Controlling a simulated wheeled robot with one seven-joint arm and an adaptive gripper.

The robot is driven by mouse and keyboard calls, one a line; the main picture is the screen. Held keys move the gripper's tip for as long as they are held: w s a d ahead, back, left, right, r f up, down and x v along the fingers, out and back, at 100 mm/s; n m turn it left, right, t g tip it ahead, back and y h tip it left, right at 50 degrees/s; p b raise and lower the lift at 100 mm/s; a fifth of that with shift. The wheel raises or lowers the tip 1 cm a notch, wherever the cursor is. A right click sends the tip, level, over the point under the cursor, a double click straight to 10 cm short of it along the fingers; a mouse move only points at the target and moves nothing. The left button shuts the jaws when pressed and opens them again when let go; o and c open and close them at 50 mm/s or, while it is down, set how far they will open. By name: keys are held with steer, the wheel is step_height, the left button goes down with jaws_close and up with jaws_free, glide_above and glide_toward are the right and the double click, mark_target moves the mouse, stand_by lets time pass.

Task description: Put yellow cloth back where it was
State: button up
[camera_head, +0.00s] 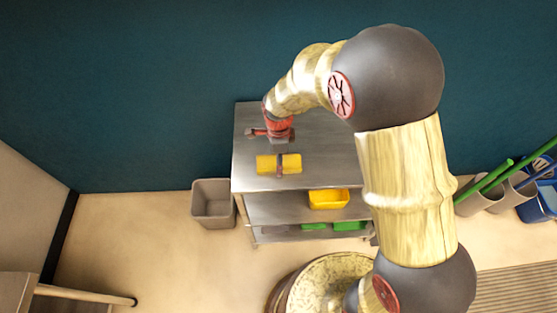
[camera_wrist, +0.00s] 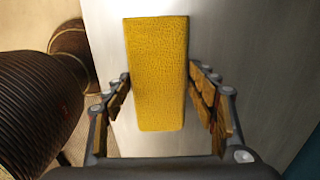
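The yellow cloth (camera_head: 265,164) is a flat, block-like rectangle over the grey metal table top, near its front edge. In the wrist view, the cloth (camera_wrist: 157,60) runs lengthwise between the two fingers of my gripper (camera_wrist: 159,72). The fingertips meet its two long sides, one on each side, and my gripper appears shut on it. In the head view, a dark part of my gripper (camera_head: 280,165) crosses the middle of the cloth. I cannot tell whether the cloth rests on the table or is slightly raised.
The metal table (camera_head: 330,150) has a bare top around the cloth. Its lower shelves hold a yellow bin (camera_head: 328,199) and green items (camera_head: 349,226). A grey bin (camera_head: 212,203) stands left of it. Grey bins with green poles (camera_head: 497,176) and a blue bin (camera_head: 540,205) are at right.

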steer(key=shift+o, duration=1.3)
steer(key=shift+r, duration=0.1)
step_height(320, 180, up, 12)
steer(key=p, duration=0.3)
steer(key=shift+r+p, duration=0.15)
steer(key=shift+p, duration=0.15)
steer(key=s+d+r+n+t, duration=0.1)
steer(key=s+d+r+n, duration=0.15)
steer(key=r, duration=0.25)
steer(key=s+d+r+n+t, duration=0.1)
steer(key=d+r+n, duration=0.2)
steer(key=r, duration=0.2)
steer(key=s+d+r+n+t, duration=0.1)
steer(key=s+d+r+n, duration=0.3)
steer(key=s, duration=0.4)
steer(key=s+d+r+n+t, duration=0.2)
steer(key=s+d+r+n, duration=0.2)
steer(key=s+r+n, duration=0.2)
steer(key=s+n, duration=0.2)
steer(key=n, duration=0.1)
steer(key=shift+s+d+r+t, duration=0.2)
steer(key=shift+s+d+t, duration=0.1)
steer(key=shift+d, duration=0.1)
